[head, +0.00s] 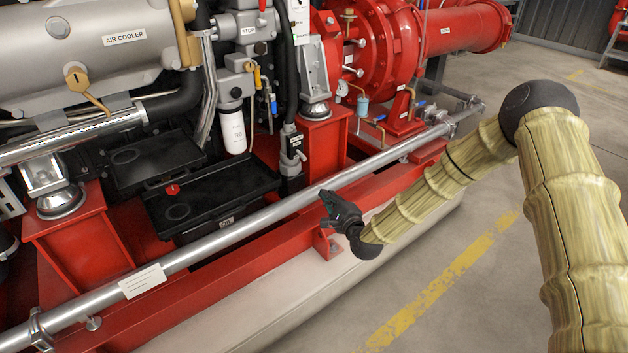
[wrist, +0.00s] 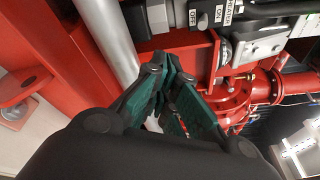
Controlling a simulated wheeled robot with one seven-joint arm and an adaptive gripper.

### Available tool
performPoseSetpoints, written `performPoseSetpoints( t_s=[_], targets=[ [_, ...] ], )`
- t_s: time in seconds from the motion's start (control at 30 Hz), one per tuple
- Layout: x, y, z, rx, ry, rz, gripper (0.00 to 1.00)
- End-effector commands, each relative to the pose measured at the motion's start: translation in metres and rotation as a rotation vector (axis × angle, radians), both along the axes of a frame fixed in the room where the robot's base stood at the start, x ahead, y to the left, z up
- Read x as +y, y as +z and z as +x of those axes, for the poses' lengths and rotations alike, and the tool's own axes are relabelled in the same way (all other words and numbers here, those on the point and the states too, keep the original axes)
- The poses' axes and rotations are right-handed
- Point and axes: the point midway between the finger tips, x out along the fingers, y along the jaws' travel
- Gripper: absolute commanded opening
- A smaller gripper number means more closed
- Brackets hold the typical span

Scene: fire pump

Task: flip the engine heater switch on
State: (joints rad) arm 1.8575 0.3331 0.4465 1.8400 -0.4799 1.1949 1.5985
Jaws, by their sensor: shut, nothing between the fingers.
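The switch's position is too small to tell. My gripper (head: 328,200) is dark with green finger pads, near the silver rail, below and right of the box and apart from it. In the wrist view its fingers (wrist: 172,72) are shut and empty, pointing up the picture toward the rail and frame.
A long silver rail (head: 240,216) runs in front of the engine, between my gripper and the box. A red base beam (head: 230,262) lies below it. A black tray (head: 215,198) and a white filter (head: 232,130) are left of the box. The floor at right is clear.

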Motion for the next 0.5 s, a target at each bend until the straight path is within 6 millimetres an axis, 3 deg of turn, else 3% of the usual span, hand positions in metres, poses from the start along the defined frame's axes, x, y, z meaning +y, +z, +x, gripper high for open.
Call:
performPoseSetpoints(
  t_s=[0.03,0.2,0.5],
  targets=[
    [-0.003,-0.008,0.010,-0.022,-0.011,0.041,0.00],
    [-0.009,0.004,0.034,-0.073,-0.027,0.162,0.00],
    [-0.012,0.016,0.046,-0.101,-0.030,0.233,0.00]
  ],
)
